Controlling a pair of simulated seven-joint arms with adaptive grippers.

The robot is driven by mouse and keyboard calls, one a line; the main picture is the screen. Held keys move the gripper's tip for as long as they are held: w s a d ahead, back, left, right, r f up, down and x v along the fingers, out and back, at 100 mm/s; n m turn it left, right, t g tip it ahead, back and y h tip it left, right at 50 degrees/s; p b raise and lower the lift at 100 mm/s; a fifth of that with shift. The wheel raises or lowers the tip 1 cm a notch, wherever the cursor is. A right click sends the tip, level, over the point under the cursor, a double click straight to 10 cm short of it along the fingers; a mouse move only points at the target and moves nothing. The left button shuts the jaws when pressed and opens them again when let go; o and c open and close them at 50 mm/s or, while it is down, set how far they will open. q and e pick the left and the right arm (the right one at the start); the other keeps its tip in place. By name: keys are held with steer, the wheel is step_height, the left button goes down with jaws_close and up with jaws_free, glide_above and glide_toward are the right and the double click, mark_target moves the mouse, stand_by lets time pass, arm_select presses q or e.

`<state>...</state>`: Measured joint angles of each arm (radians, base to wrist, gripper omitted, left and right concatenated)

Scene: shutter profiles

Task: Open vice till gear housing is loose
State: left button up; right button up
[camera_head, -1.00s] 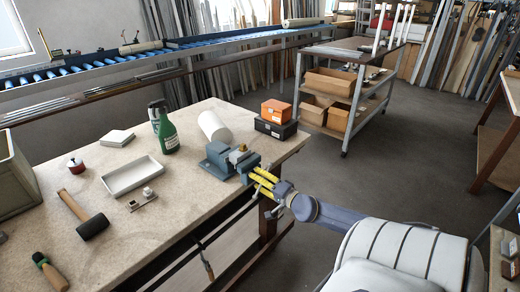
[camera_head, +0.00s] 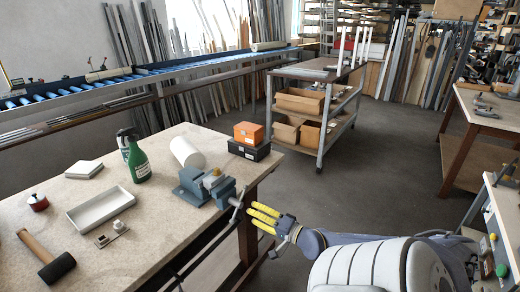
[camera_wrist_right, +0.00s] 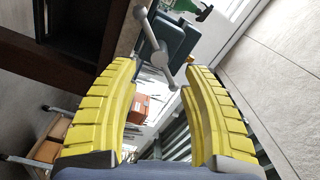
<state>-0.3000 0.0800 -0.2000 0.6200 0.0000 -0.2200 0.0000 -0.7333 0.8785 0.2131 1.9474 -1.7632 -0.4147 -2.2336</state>
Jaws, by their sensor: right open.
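The blue-grey vice (camera_head: 190,188) is mounted at the right edge of the workbench. A small yellowish piece (camera_head: 212,179), probably the gear housing, sits at its jaws; I cannot tell how tightly it is held. The vice's grey handle (camera_head: 238,204) sticks out past the bench edge. My right gripper (camera_head: 256,214), with yellow fingers, is open just right of the handle. In the right wrist view, the handle (camera_wrist_right: 158,58) shows ahead of and between the open fingertips (camera_wrist_right: 164,72), with nothing gripped. The vice (camera_wrist_right: 175,35) is behind it, and the housing cannot be made out. My left gripper is out of view.
On the workbench (camera_head: 150,235) are a white roll (camera_head: 187,152), an orange box (camera_head: 247,132) on a black one, a green bottle (camera_head: 138,162), a white tray (camera_head: 103,208) and a mallet (camera_head: 45,256). A shelf trolley (camera_head: 318,100) stands behind. Floor beyond the bench's right edge is open.

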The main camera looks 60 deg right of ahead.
steer(key=shift+s, duration=0.85)
steer(key=shift+o, duration=0.2)
